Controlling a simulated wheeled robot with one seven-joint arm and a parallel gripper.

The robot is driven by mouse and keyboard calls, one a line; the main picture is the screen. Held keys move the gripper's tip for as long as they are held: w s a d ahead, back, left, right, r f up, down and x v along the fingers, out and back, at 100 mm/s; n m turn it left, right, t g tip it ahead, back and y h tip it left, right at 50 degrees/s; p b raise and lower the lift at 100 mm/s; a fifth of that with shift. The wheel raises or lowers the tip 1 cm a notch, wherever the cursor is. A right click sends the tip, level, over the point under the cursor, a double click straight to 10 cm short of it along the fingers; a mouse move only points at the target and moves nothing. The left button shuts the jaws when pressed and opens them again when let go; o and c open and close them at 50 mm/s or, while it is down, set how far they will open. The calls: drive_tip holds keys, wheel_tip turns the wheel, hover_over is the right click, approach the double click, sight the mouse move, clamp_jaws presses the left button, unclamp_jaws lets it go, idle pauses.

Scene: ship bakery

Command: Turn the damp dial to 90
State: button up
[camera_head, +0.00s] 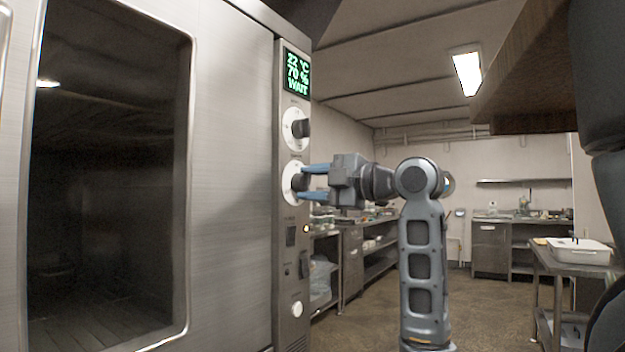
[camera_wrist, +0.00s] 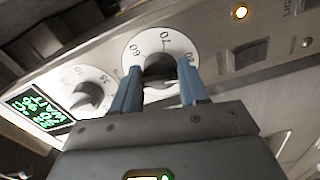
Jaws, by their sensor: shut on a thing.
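The damp dial (camera_head: 289,183) is the lower of two round white dials on the steel cabinet's control strip. In the wrist view this dial (camera_wrist: 143,49) shows the numbers 60 and 70 and part of another around a dark knob (camera_wrist: 160,68). My gripper (camera_head: 302,182) is shut on the knob, with one blue finger above and one below in the head view. In the wrist view the fingers of my gripper (camera_wrist: 161,76) stand on either side of the knob and partly hide it. The green display (camera_head: 297,72) reads 22 °C, 70 % and WAIT.
A second dial (camera_head: 294,129) with a dark knob sits just above. Below are a lit amber lamp (camera_head: 306,229), dark switches and a white round button (camera_head: 297,309). The glass door (camera_head: 110,180) is at left. A table with a white tray (camera_head: 578,250) stands at right. Open floor lies between.

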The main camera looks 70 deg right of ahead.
drive_tip(key=shift+f+m+p, duration=0.2)
drive_tip(key=shift+m+p, duration=2.4)
drive_tip(key=shift+m, duration=2.3)
drive_tip(key=o, duration=1)
drive_tip(key=shift+a, duration=0.1)
drive_tip(key=shift+o, duration=0.2)
drive_tip(key=v, duration=0.7)
drive_tip(key=shift+s+b, duration=0.35)
drive_tip(key=shift+s, duration=0.05)
